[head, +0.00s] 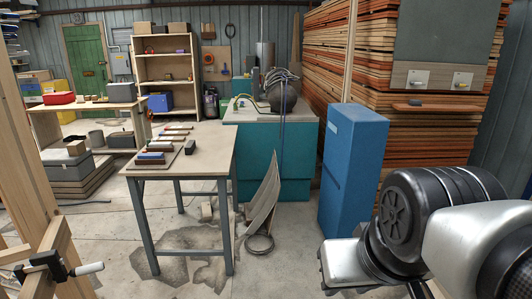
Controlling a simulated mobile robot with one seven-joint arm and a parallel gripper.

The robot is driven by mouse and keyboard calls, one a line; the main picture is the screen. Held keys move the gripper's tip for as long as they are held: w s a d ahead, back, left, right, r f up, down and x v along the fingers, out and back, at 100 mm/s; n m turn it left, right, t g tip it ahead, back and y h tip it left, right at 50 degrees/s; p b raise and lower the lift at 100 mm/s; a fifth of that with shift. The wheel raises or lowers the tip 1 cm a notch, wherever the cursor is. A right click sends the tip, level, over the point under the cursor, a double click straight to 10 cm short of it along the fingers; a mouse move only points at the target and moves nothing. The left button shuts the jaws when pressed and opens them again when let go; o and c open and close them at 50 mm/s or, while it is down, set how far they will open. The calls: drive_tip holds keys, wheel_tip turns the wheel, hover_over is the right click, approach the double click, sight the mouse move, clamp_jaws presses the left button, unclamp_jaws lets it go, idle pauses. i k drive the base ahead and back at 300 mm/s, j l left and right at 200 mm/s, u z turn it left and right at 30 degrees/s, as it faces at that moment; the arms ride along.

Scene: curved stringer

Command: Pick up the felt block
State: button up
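Several small blocks and bars lie on the narrow wooden table (215,161) left of centre. A small dark block (189,147) sits near the middle of the tabletop, right of a thin dark board (150,165) that bears a few coloured pieces. It may be the felt block, but at this size I cannot tell its material. Brown bars with red and blue parts lie behind and beside it. My arm shows at the lower right, well apart from the table. My gripper's fingers are not visible.
A teal bench (262,165) with machinery stands behind the table, and a blue cabinet (352,168) stands to its right. A curved grey piece (263,208) leans upright on the floor. A wooden frame with a clamp (52,265) fills the left foreground. The floor before the table is mostly clear.

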sight(412, 102)
drive_tip(key=i+z, duration=0.15)
drive_tip(key=i, duration=0.6)
drive_tip(key=i+j+z, duration=0.15)
drive_tip(key=i, duration=0.65)
drive_tip(key=i+z, duration=0.45)
drive_tip(key=i+j+z, duration=0.25)
drive_tip(key=i+z, duration=0.2)
drive_tip(key=i+j+z, duration=0.45)
drive_tip(key=i+z, duration=0.1)
drive_tip(key=z, duration=2.5)
drive_tip(key=u, duration=2.75)
